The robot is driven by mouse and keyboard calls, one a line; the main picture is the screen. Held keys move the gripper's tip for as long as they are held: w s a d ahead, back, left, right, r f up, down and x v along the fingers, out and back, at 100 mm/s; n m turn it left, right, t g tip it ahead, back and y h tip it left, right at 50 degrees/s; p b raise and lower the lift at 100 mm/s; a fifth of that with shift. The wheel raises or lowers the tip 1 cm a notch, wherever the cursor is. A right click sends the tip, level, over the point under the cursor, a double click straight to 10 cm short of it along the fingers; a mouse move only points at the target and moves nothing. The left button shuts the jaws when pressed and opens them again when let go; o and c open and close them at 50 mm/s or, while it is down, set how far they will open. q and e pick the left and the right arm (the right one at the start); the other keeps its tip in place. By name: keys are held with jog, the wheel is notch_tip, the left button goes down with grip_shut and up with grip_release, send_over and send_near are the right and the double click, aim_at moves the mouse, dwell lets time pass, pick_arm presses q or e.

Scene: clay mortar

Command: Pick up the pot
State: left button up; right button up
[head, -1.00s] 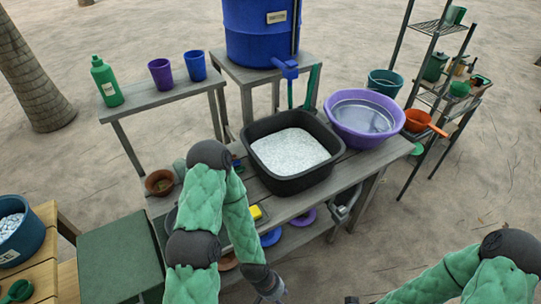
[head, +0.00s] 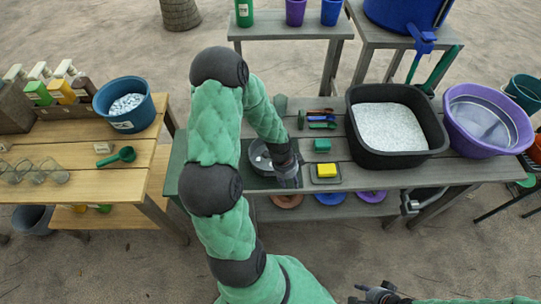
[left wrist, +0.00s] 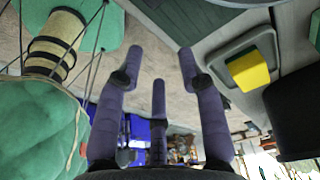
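A dark grey metal pot (head: 259,174) sits on the left part of the grey wooden bench, partly hidden behind my left arm. Something light shows inside it, too small to tell. My left gripper (head: 290,180) is just right of the pot, near the bench's front edge; I cannot tell whether it touches. In the left wrist view my left gripper (left wrist: 158,62) has its fingers spread with nothing between them. My right gripper (head: 378,293) is low at the bottom edge of the head view, away from the bench, and its fingers are unclear.
A yellow sponge on a tray (head: 326,180) lies right of my left gripper. Beyond stand a black basin (head: 437,140) of white grains and a purple water basin (head: 525,120). A blue tub (head: 140,115) and green scoop (head: 122,156) are on the left table.

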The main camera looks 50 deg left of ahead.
aim_at(256, 166)
pick_arm(q)
jog(key=s+a+r+m+y+p, duration=0.1)
jog(key=s+a+r+m, duration=0.25)
jog(key=a, duration=0.35)
jog(key=s+a+r+m+y, duration=0.1)
jog(key=s+a+r+m, duration=0.2)
jog(key=a+r, duration=0.25)
jog(key=shift+n+g, duration=0.25)
jog(key=shift+g, duration=0.25)
jog(key=f+b, duration=0.1)
jog(key=f, duration=0.2)
jog(key=w+f+b, duration=0.1)
jog(key=f+b, duration=0.1)
jog(key=f, duration=0.2)
jog(key=a+f+b, duration=0.1)
jog(key=f, duration=0.3)
jog(key=shift+w, duration=0.15)
jog(key=shift+a, duration=0.1)
grip_shut()
